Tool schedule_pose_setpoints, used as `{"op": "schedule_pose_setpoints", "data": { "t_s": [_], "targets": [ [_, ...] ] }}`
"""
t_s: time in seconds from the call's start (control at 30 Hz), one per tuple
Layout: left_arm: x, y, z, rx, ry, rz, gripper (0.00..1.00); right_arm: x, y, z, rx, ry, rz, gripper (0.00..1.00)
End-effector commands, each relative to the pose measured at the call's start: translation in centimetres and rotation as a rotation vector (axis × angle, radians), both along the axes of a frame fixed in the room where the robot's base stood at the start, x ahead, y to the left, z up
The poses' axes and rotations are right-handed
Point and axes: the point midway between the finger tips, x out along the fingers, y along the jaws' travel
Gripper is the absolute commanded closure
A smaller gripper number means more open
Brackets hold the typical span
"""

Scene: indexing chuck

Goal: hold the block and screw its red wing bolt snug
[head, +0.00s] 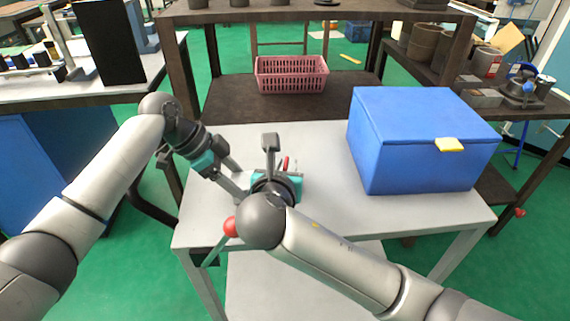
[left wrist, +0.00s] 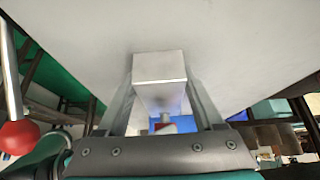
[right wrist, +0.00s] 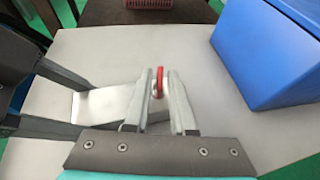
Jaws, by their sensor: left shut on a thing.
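The pale metal block (left wrist: 160,68) is between the two fingers of my left gripper (left wrist: 163,100), which is shut on it. In the right wrist view the block (right wrist: 105,104) lies left of my right gripper's fingers. The red wing bolt (right wrist: 160,82) stands at the block's right end, its wing seen nearly edge-on. My right gripper (right wrist: 161,90) is open, with its fingers either side of the wing and small gaps showing. In the head view, my left gripper (head: 238,190) is beside the right hand, which hides most of the block; a bit of red (head: 285,162) shows beyond it.
A blue box (head: 420,140) with a yellow latch stands on the right of the light table (head: 330,215). A lever with a red ball (head: 231,227) is at the table's front left. A pink basket (head: 291,74) sits on the dark bench behind. The table's front right is clear.

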Motion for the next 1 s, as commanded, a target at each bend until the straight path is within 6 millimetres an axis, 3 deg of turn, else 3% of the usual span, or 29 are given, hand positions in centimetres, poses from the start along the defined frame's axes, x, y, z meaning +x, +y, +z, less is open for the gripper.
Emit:
{"op": "schedule_pose_setpoints", "data": {
  "t_s": [0.2, 0.73, 1.0],
  "targets": [
    [-0.17, 0.13, -0.47, 0.007, 0.008, 0.001, 0.85, -0.02, -0.01, -0.01, 0.000, 0.000, 0.000, 1.00],
    [-0.15, 0.15, -0.45, 0.007, 0.008, 0.002, 0.85, 0.02, 0.07, 0.00, 0.000, 0.000, -0.017, 1.00],
    [-0.15, 0.14, -0.44, 0.007, 0.007, 0.001, 0.85, 0.19, 0.43, -0.02, 0.001, 0.002, -0.217, 1.00]
  ]
}}
